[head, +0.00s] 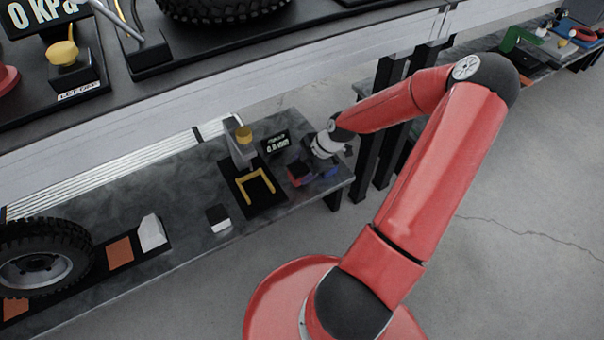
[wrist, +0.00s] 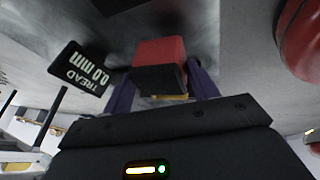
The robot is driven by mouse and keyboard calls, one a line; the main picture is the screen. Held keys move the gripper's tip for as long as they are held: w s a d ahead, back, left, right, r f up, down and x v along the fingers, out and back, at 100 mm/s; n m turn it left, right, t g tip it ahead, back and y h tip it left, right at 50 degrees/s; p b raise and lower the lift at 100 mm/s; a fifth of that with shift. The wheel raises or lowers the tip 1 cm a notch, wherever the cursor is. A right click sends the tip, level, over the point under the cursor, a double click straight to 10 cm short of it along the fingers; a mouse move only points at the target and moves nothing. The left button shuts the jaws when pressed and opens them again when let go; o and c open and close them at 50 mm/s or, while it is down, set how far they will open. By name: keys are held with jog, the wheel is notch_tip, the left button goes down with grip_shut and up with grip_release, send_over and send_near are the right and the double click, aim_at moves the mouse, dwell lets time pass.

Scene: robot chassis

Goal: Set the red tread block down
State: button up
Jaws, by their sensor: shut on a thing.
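The red tread block (wrist: 160,52) has a red body with a dark band along its near side. In the wrist view it sits between the two purple fingers of my gripper (wrist: 162,80), which is shut on it. In the head view my gripper (head: 312,168) is low over the right end of the lower bench, and the red block (head: 298,171) shows only in part there. I cannot tell whether the block touches the bench. Left of it, a black pad with a yellow U-shaped outline (head: 243,190) lies empty under a tread gauge (head: 241,150) with a yellow knob.
A black and white block (head: 218,218) lies left of the pad. A wheel (head: 40,260) is at the far left. An upper bench edge (head: 220,85) runs behind.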

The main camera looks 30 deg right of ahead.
notch_tip(320, 180, down, 3)
jog(key=shift+r, duration=0.15)
jog(key=o, duration=1.3)
jog(key=p+v, duration=0.2)
jog(key=v, duration=1)
